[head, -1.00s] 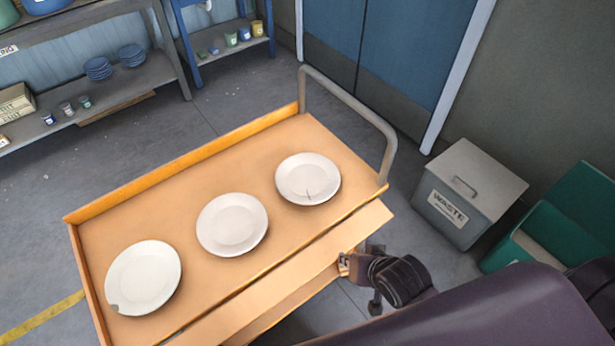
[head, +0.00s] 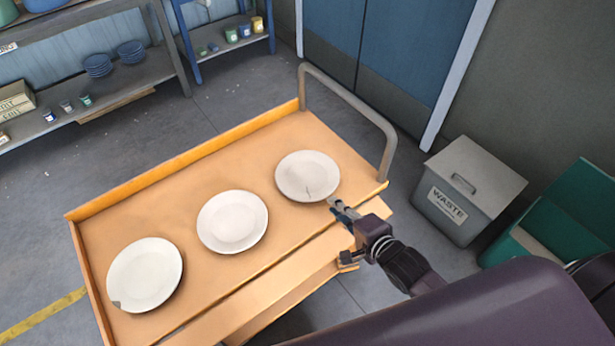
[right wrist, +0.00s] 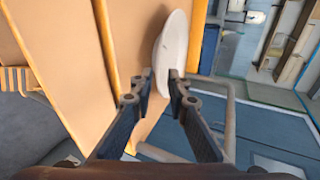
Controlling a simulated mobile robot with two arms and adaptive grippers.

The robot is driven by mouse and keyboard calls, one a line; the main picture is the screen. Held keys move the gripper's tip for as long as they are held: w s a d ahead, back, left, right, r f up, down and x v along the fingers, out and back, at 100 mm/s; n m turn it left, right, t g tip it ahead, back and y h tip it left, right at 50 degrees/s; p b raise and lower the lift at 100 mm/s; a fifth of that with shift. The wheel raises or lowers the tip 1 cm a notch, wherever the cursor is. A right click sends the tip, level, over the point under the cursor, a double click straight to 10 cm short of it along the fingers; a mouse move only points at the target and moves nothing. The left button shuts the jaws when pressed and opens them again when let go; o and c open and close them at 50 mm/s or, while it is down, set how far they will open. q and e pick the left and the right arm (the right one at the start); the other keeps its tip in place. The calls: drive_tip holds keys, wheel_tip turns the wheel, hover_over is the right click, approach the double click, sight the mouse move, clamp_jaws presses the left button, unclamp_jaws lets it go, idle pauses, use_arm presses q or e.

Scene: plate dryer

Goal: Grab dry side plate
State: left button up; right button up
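Three white plates lie in a row on a wooden cart (head: 190,180). The left plate (head: 145,275) has a dark mark at its lower-left rim. The middle plate (head: 232,221) looks clean. The right plate (head: 307,176) has a thin dark crack-like line. My right gripper (head: 333,203) is at the lower-right rim of the right plate. In the right wrist view, the gripper (right wrist: 161,74) has its fingers apart, with a plate (right wrist: 172,45) just ahead, its rim by the fingertips; contact cannot be told. My left gripper is not in view.
A grey metal handle (head: 352,98) rises at the cart's right end. A raised edge (head: 180,162) runs along its far side. A grey waste bin (head: 470,190) and a green bin (head: 570,225) stand to the right. Shelves with blue plates (head: 97,66) are at the back left.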

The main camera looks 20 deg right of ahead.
sight(324, 197)
drive_tip(key=shift+p+x, duration=0.4)
drive_tip(key=shift+x, duration=2.75)
drive_tip(key=shift+s+f, duration=0.1)
clamp_jaws()
